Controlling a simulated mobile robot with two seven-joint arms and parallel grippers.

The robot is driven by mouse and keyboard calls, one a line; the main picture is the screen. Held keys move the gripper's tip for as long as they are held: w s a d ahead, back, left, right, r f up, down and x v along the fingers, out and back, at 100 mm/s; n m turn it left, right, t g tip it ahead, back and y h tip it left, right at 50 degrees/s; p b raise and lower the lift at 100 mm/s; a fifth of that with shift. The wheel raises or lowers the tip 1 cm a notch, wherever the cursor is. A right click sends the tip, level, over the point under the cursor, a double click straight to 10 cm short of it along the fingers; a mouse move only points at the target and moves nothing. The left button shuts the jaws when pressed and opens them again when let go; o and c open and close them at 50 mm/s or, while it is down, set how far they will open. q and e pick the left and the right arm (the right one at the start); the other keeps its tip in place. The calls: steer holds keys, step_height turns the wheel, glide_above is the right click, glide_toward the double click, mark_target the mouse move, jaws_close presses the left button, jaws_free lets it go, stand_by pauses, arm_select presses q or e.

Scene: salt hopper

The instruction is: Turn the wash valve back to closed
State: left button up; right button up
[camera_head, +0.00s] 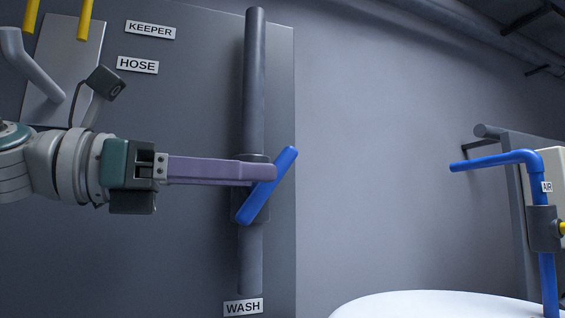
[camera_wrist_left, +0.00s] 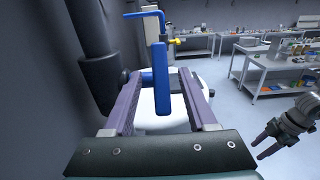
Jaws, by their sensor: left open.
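The wash valve's blue handle (camera_head: 250,205) sits on a dark vertical pipe (camera_head: 253,90) above the WASH label (camera_head: 243,307). The handle is tilted off the pipe's line, upper end to the right and lower end to the left. My left gripper (camera_head: 274,172) reaches in from the left, its purple fingers level at the handle's middle. In the left wrist view the fingers (camera_wrist_left: 160,75) are apart, and the blue handle (camera_wrist_left: 162,95) shows between them with gaps on both sides. A grey gripper (camera_wrist_left: 262,147), seemingly my right one, shows small at lower right; its jaw state is unclear.
KEEPER (camera_head: 150,30) and HOSE (camera_head: 137,65) labels are on the dark panel. A blue AIR pipe (camera_head: 548,275) with a bent top stands at right, near a white rounded surface (camera_head: 430,305). Lab benches (camera_wrist_left: 275,70) stand farther off. Space right of the handle is clear.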

mark_target(282, 177)
arm_select(q)
steer(key=p+x, duration=0.2)
steer(key=x, duration=0.2)
steer(key=shift+w+d+r+p, duration=0.1)
steer(key=shift+d+r+p, duration=0.25)
steer(key=shift+p, duration=0.05)
steer(key=shift+w+d+f+p, duration=0.25)
steer(key=shift+d+f+p, duration=0.05)
steer(key=shift+d, duration=0.35)
jaws_close()
arm_select(e)
step_height(282, 177, up, 4)
steer(key=shift+r, duration=0.25)
